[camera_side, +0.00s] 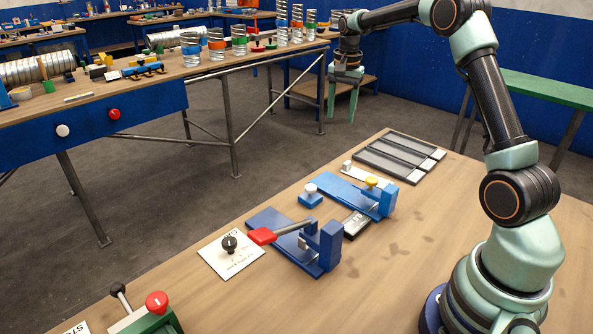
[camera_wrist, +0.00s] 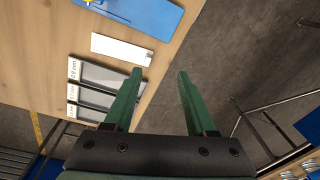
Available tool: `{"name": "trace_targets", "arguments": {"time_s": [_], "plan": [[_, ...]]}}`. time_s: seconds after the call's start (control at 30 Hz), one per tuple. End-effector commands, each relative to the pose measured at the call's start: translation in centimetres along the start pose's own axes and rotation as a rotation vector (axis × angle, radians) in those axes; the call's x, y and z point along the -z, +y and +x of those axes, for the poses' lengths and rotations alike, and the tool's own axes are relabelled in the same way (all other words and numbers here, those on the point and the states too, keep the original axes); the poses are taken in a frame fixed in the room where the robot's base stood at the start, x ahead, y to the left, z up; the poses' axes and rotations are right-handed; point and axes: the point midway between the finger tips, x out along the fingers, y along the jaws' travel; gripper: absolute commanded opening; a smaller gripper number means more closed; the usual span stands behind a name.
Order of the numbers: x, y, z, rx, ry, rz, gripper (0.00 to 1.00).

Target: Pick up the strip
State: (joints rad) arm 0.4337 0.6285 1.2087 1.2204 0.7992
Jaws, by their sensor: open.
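My gripper (camera_side: 341,112) is open and empty, pointing down, high and beyond the table's far edge in the side view. Its two green fingers are apart in the wrist view (camera_wrist: 160,74). I cannot tell for sure which thing is the strip. A grey rack (camera_side: 386,163) with long slots and pale end labels lies flat near the far edge. It also shows in the wrist view (camera_wrist: 95,74), left of the fingers. A flat white piece (camera_wrist: 122,48) lies between the rack and a blue plate, partly hidden in the side view (camera_side: 365,174). Nothing touches the fingers.
A blue clamp fixture (camera_side: 375,197) with a yellow knob stands beside the rack. Another blue fixture (camera_side: 300,243) has a red-handled lever (camera_side: 262,236). A black-knobbed white card (camera_side: 229,259) lies left of it. A long bench (camera_side: 200,72) with spiral ducts stands behind.

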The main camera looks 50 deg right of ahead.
Motion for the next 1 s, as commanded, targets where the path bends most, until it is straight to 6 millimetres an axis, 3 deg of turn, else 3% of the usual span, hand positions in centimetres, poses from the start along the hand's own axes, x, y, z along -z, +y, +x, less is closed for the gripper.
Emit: {"name": "trace_targets", "arguments": {"time_s": [0.1, 0.3, 0.47, 0.8, 1.0], "plan": [[2.6, 0.8, 3.2, -0.034, -0.027, 0.120, 0.56], [4.7, 1.8, 6.0, -0.063, -0.048, 0.236, 0.56], [5.0, 2.0, 7.4, -0.070, -0.053, 0.256, 0.56], [4.6, 2.3, 12.6, -0.070, -0.053, 0.253, 0.56], [4.6, 2.4, 13.8, -0.068, -0.052, 0.253, 0.56]]}}
